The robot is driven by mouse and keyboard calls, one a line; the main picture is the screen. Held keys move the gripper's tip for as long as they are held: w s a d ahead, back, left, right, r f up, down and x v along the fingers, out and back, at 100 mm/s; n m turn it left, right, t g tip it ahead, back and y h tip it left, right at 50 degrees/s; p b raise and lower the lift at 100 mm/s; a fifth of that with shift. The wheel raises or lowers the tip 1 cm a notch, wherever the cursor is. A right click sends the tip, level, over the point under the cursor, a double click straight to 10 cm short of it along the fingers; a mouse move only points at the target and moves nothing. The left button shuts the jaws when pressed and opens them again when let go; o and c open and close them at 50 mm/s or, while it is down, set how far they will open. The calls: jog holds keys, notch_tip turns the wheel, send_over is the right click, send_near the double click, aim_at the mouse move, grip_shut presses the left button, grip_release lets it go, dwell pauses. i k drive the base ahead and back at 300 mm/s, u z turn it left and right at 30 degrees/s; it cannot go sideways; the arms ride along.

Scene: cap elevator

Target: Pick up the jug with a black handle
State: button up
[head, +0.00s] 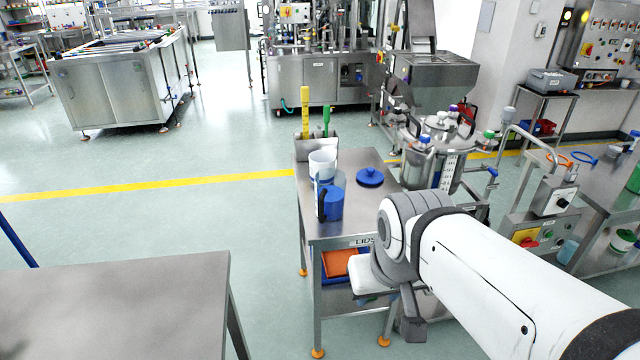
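A blue jug (333,204) with a black handle on its left side stands upright near the front left of a small steel table (345,228). A white jug (321,160) stands just behind it. A round blue lid (370,177) with a knob lies to their right on the same table. My gripper (392,312) hangs at the end of my white arm, in front of the table's right side and lower than its top in the picture. It is apart from the blue jug. Its fingers are partly hidden, and their opening does not show clearly.
A steel holder (312,148) with yellow and green-handled tools stands at the table's back edge. An orange and blue bin (341,266) sits below. A steel vessel (440,158) stands close on the right. A bare steel table (120,300) is at front left, with open floor beyond.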

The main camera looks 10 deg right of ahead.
aim_at(330, 183)
jog(key=z, duration=0.05)
jog(key=i, duration=0.95)
jog(key=u, duration=0.05)
